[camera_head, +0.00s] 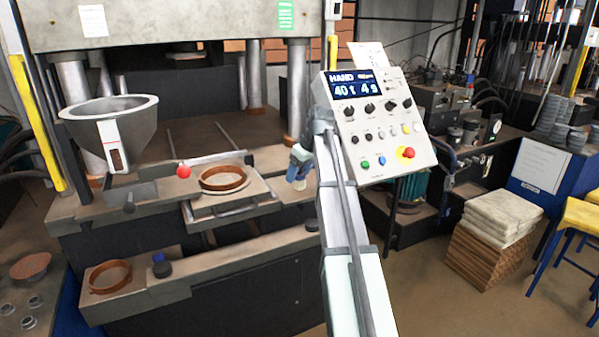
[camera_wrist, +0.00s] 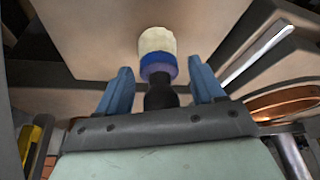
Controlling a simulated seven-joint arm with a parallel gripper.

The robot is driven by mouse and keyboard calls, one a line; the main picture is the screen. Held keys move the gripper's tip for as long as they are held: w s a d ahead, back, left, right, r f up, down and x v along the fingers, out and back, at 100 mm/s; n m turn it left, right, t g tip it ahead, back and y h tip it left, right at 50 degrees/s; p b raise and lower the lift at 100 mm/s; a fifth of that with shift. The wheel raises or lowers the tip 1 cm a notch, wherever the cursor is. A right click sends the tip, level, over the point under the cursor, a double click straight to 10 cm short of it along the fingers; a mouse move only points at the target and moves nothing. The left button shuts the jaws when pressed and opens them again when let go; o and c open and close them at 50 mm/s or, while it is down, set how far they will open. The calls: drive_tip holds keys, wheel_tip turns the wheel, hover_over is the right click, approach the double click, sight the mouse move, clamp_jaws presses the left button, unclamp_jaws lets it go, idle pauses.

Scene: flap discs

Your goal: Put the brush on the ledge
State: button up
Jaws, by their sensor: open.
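The brush (camera_wrist: 158,66), with cream bristles, a blue band and a black handle, shows between my gripper's blue fingers in the wrist view. Its bristles point away from the palm, over a flat brown surface; I cannot tell whether they touch it. My gripper (camera_head: 298,170) is open, with a gap on each side of the brush. In the head view it is at the press's front right, right of the tray, where the brush is hard to make out. A long brown ledge (camera_head: 225,258) runs low along the press front.
A brown ring (camera_head: 222,179) lies on the press's tray, and another ring (camera_head: 110,277) lies on the low ledge beside a blue-and-black object (camera_head: 162,266). A metal funnel (camera_head: 108,130) stands left. The control panel (camera_head: 375,125) is close beside my arm.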

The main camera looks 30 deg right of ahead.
drive_tip(key=v, duration=1.2)
drive_tip(key=shift+r, duration=0.1)
idle(1.3)
